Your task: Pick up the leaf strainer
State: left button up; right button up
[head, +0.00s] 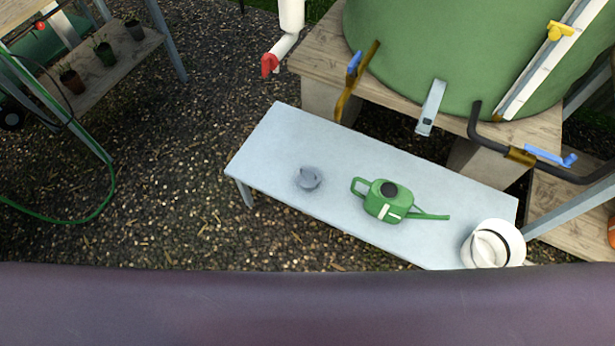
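A small round grey object (308,178), which looks like the leaf strainer, sits on the pale grey bench (270,140) near its front edge, left of the middle. A thin upright part shows on it; finer detail is too small to tell. Nothing touches it. Neither of my grippers is in the head view.
A green watering can (385,203) stands right of the grey object, its spout pointing right. A white container (493,245) stands at the bench's right end. Behind are a green tank (450,50) on a wooden stand (320,55), taps and pipes. The bench's left end is clear.

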aim_at(308, 177)
jog(key=i+j+z, duration=0.1)
jog(key=j, duration=0.2)
jog(key=i+j+z, duration=0.1)
jog(key=j, duration=0.25)
jog(key=i+j, duration=0.2)
jog(key=i+j+z, duration=0.15)
jog(key=j, duration=0.3)
jog(key=k, duration=0.05)
